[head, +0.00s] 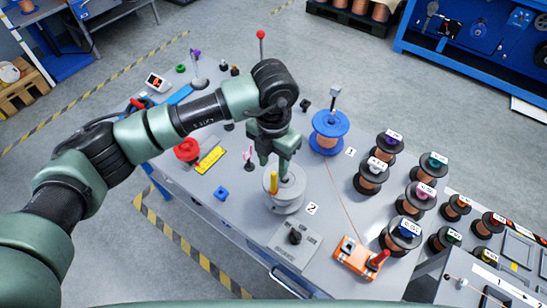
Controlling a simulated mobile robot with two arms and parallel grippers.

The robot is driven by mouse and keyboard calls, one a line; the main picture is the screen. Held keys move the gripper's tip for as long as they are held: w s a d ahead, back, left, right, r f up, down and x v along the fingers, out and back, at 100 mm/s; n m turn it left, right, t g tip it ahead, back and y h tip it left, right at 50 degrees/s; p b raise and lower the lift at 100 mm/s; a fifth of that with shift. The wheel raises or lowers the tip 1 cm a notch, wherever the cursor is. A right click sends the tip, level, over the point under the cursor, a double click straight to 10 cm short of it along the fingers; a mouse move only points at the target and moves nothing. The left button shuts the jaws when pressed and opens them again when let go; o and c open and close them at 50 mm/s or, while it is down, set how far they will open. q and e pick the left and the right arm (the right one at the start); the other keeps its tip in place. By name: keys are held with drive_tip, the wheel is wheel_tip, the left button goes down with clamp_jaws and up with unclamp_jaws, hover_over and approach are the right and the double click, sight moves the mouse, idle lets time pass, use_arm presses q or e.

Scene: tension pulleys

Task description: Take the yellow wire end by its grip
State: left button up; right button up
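A small upright yellow grip (273,184) stands at the left side of a grey round pulley or spool (288,196), near the label 2. My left gripper (273,164) points down just above the yellow grip, with its two fingers apart. The grip's top is close below the fingertips; I cannot tell whether it reaches between them. The wire on the yellow grip is too small to make out. My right gripper is not in view.
A blue spool (329,131) stands near label 1, with a thin reddish wire running to an orange device (354,257). Several black-flanged spools (370,178) stand at the right. A grey knob box (294,240) is in front. A red object (187,149) and yellow plate (209,160) lie left.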

sight(274, 173)
use_arm(q)
wheel_tip(274, 173, down, 5)
drive_tip(key=b, duration=0.3)
drive_tip(key=shift+r, duration=0.1)
drive_tip(key=shift+f+b, duration=0.8)
drive_tip(key=shift+b, duration=0.1)
drive_tip(key=shift+r, duration=0.1)
clamp_jaws()
idle(1.1)
